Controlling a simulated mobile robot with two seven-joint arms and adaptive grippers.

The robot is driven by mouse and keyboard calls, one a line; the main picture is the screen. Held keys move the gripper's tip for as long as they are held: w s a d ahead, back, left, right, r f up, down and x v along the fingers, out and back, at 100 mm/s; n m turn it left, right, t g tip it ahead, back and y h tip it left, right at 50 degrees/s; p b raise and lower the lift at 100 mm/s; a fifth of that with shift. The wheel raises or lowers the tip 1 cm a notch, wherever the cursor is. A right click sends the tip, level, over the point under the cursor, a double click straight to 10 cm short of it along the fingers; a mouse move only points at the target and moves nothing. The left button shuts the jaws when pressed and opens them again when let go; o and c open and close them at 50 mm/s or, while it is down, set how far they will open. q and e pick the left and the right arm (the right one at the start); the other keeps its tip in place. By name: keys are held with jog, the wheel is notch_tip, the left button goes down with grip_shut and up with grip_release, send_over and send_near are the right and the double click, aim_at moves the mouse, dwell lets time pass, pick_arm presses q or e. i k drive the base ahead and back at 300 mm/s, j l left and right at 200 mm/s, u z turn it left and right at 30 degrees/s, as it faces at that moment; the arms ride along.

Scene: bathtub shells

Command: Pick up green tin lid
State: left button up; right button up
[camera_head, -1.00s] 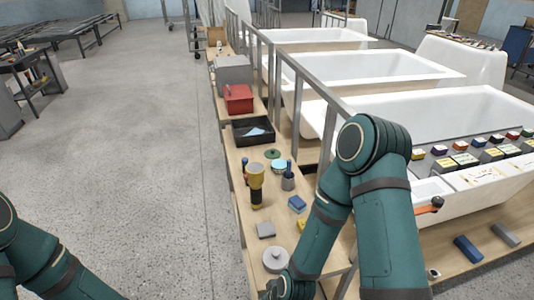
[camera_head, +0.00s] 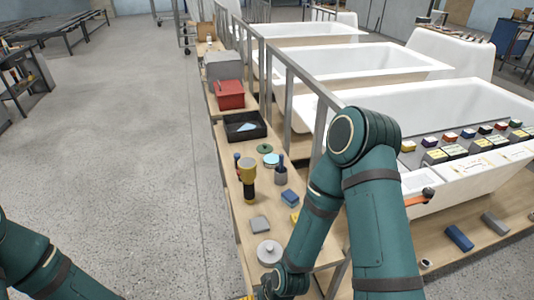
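The green tin lid (camera_head: 265,149) is a small flat green disc with a raised middle. It lies on the wooden bench, just behind a round tin with a light-blue top (camera_head: 271,160) and in front of the black tray. My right arm reaches down over the near end of the bench, with its wrist at the bottom edge, well short of the lid. The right gripper is out of frame below. Only part of my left arm shows at the lower left, and its gripper is out of frame.
Behind are a black tray (camera_head: 244,127) and red box (camera_head: 230,95). Metal posts line the right.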

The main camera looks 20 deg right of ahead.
aim_at(265, 148)
jog(key=u, duration=0.45)
jog(key=i+j, duration=0.1)
jog(key=j, duration=0.3)
jog(key=i+j, duration=0.15)
jog(key=j, duration=0.25)
jog(key=i+j+z, duration=0.4)
jog(key=i+j, duration=0.35)
jog(key=i, duration=0.15)
jog(key=i+z, duration=0.25)
jog(key=i, duration=0.45)
jog(key=i+j+z, duration=0.25)
jog(key=i, duration=0.45)
jog(key=i+z, duration=0.4)
jog(key=i+j+z, duration=0.2)
jog(key=z, duration=0.2)
jog(key=i+j+z, duration=0.65)
jog(key=z, duration=0.15)
